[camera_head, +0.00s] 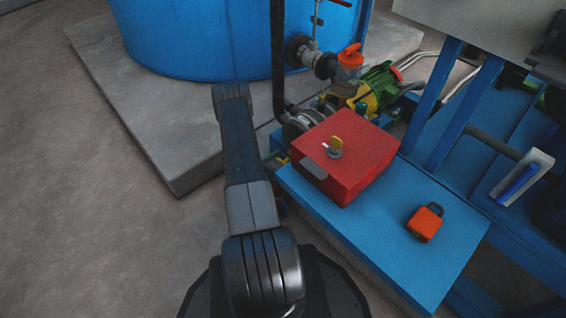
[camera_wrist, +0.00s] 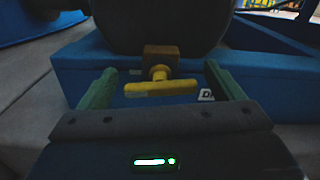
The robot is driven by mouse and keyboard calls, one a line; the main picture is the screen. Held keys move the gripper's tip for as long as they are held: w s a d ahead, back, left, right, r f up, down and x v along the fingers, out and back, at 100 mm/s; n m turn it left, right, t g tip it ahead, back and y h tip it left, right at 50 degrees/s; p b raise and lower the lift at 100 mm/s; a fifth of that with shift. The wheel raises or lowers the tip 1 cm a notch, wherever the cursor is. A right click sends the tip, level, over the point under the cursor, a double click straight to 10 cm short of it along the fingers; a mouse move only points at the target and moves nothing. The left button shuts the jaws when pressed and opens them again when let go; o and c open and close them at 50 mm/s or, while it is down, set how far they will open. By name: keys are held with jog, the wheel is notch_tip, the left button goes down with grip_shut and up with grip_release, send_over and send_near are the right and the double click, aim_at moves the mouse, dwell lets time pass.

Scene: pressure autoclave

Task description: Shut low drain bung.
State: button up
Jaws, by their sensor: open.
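In the wrist view a yellow handle (camera_wrist: 161,88) sits crosswise on a short yellow stem. The stem comes out of a brown, brass-like block (camera_wrist: 161,56) under a dark rounded body. The handle lies roughly level. My gripper (camera_wrist: 160,74) is open, with one green finger on each side of the handle. Clear gaps show between the handle's ends and the fingers, so nothing is held. In the head view my gripper is hidden behind my own arm, and I cannot clearly make out the handle there.
A blue base beam (camera_wrist: 85,75) runs behind the handle. In the head view a red box (camera_head: 352,160) with a yellow knob stands on a blue platform (camera_head: 385,240), beside an orange padlock (camera_head: 425,223). A blue tank (camera_head: 215,40) stands on a concrete slab (camera_head: 150,120); the floor at left is clear.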

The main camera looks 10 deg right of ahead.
jog(key=c, duration=1)
jog(key=shift+f+m+b, duration=0.1)
jog(key=shift+m+b, duration=0.2)
jog(key=shift+b, duration=0.1)
jog(key=shift+m, duration=0.5)
jog(key=o, duration=1)
jog(key=shift+s, duration=0.1)
